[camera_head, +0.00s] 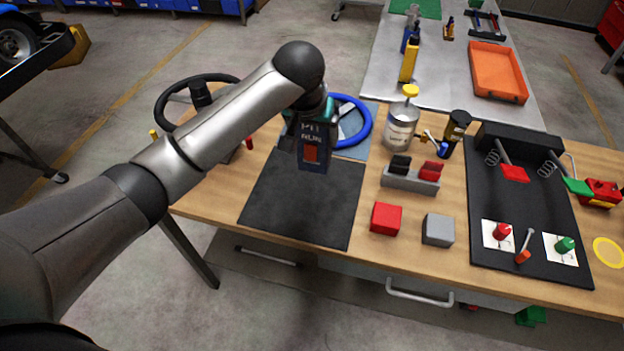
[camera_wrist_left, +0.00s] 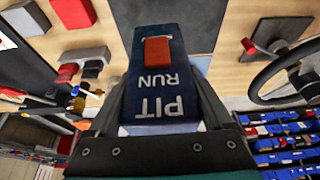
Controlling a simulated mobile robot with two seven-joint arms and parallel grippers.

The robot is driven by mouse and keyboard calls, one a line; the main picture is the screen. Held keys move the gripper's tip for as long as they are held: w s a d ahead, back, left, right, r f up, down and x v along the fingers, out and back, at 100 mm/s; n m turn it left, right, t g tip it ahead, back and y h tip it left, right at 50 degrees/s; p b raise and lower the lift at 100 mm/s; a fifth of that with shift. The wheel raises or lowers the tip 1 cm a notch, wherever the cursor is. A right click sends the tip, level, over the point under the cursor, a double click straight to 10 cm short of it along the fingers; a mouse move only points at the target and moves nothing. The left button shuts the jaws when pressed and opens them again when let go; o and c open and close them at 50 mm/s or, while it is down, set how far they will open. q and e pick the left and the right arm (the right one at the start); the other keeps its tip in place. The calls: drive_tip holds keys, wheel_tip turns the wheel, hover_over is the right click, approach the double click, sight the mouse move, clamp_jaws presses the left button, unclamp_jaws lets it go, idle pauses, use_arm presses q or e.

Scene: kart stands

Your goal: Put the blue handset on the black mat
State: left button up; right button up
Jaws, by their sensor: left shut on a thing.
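The blue handset (camera_head: 314,160) has a red button and the words PIT RUN. My left gripper (camera_head: 308,118) is shut on it and holds it over the far part of the black mat (camera_head: 295,208). The mat is a dark square lying flat on the wooden bench, and no object rests on its visible part. In the left wrist view the handset (camera_wrist_left: 160,80) fills the middle between the fingers, with part of the mat (camera_wrist_left: 202,22) beyond it. I cannot tell for certain how high the handset's lower end is above the mat. My right gripper is not in view.
A red block (camera_head: 386,218) and a grey block (camera_head: 438,230) stand right of the mat. A holder (camera_head: 410,180) with black and red pieces is behind them. A blue ring (camera_head: 365,125) lies behind the handset, and a steering wheel (camera_head: 165,108) is at the left.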

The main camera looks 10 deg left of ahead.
sight(314, 168)
use_arm(q)
wheel_tip(314, 168, down, 10)
drive_tip(key=shift+f+b, duration=0.1)
drive_tip(key=shift+b, duration=0.4)
drive_tip(key=shift+f+b, duration=0.3)
drive_tip(key=shift+f, duration=1.8)
drive_tip(key=shift+f, duration=0.2)
drive_tip(key=o, duration=1.4)
drive_tip(key=shift+r, duration=0.1)
drive_tip(key=p+v, duration=0.2)
drive_tip(key=v, duration=1)
drive_tip(key=shift+r, duration=0.1)
